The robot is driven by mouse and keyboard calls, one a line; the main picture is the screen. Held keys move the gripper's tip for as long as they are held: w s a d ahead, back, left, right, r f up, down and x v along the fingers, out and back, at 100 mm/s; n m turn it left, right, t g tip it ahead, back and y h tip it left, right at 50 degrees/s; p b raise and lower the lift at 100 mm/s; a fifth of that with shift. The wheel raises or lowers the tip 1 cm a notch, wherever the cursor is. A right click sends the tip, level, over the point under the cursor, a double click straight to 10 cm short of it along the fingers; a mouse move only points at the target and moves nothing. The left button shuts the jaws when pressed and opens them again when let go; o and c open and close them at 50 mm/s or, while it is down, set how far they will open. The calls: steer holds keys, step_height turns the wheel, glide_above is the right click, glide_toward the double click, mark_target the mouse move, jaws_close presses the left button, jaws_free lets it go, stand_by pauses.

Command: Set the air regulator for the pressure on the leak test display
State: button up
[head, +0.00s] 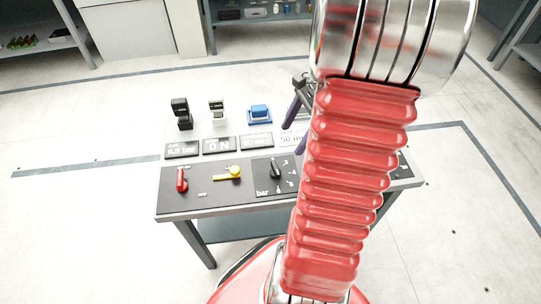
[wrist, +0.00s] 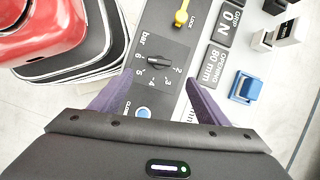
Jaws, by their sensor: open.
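The air regulator is a black knob (wrist: 153,59) on a dark panel with a dial marked "bar" and numbers around it. It also shows in the head view (head: 276,168), left of my arm. I cannot tell exactly which number it points to. My gripper (wrist: 159,78) is open and empty, with its purple fingers apart over the panel on either side of the dial. It touches nothing that I can see. In the head view it is partly hidden behind my red arm. A small display (head: 183,150) seems to read 5.5 bar; I cannot make out a leak test label.
A red handle (head: 181,180) and a yellow lever (head: 228,173) stand left of the knob. A blue button (wrist: 143,112) is near the dial. Displays, two black-and-white blocks and a blue block (head: 259,115) stand behind. My arm hides the panel's right part.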

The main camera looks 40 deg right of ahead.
mark_target(276, 167)
steer(key=shift+s+d+f, duration=0.1)
steer(key=shift+d+f, duration=0.05)
steer(key=shift+d, duration=0.1)
steer(key=shift+a+f, duration=0.1)
steer(key=x, duration=1.3)
steer(key=shift+a+f, duration=0.15)
steer(key=shift+f, duration=0.05)
steer(key=shift+c, duration=0.2)
steer(key=c, duration=0.9)
steer(key=shift+a, duration=0.1)
steer(key=shift+c, duration=0.5)
